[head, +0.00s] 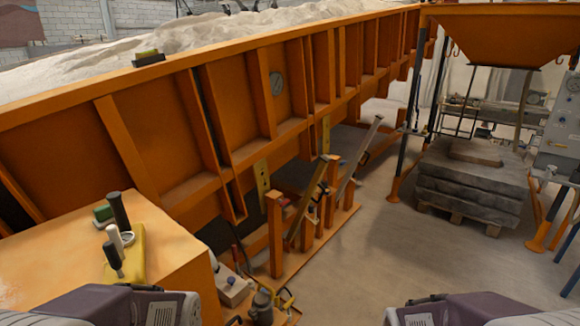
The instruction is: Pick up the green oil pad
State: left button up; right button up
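A small green block (103,213), which looks like the green oil pad, lies on top of the orange box (170,255) at the lower left. It sits just left of an upright black-handled tool (118,210), close to it; I cannot tell whether they touch. Neither of my grippers shows in the head view. Only purple-grey parts of my own arms come in at the bottom left and bottom right edges, so the gripper fingers are out of sight.
A yellow holder (128,262) with dark and white handled tools stands near the pad. The long orange sandbed wall (160,140) rises behind. Levers on an orange frame (290,250) stand right of the box. Floor (375,270) at centre right is clear.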

aim_at(104, 216)
jog(key=u, duration=1.4)
